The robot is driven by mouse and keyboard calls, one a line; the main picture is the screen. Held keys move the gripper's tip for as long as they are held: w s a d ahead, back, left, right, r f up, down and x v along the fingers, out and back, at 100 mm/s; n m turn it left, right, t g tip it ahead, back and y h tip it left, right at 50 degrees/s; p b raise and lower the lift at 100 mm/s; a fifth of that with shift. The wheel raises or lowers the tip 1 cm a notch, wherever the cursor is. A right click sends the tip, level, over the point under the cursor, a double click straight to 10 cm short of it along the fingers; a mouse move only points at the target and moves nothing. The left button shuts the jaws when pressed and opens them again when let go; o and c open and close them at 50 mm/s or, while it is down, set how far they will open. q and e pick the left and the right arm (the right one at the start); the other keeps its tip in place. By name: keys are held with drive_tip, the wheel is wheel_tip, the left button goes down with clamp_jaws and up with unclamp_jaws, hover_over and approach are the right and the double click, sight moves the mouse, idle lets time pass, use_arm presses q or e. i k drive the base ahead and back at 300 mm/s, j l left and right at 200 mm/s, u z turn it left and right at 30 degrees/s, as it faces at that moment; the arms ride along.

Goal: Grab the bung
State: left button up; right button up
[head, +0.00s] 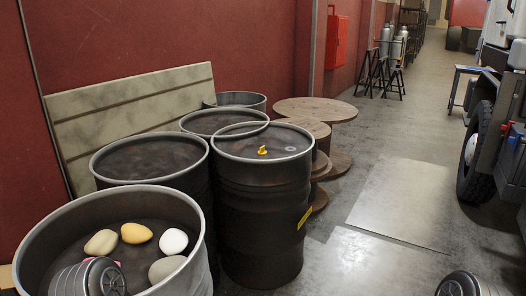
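A small yellow piece, which looks like the bung (262,151), sits on the top of a dark steel drum (262,215) near the middle of the head view. It rises a little above the drum lid, left of a pale round spot on the lid. Nothing touches it. Neither gripper's fingers show in this view. Only dark rounded parts that look like my arms show at the bottom left and bottom right edges.
An open drum (190,200) at the front left holds several stones, including a white stone (173,241). More drums (150,157) stand behind it, beside a wooden panel (135,110). Wooden spools (316,109) stand behind the bung's drum. The floor (345,270) to the right is clear up to a truck wheel (474,150).

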sight(262, 152)
drive_tip(key=i+l+z, duration=0.1)
drive_tip(key=i+l, duration=0.2)
drive_tip(key=i, duration=0.6)
drive_tip(key=i+l+z, duration=0.15)
drive_tip(key=i, duration=0.75)
drive_tip(key=i+l+z, duration=0.1)
drive_tip(key=i, duration=0.8)
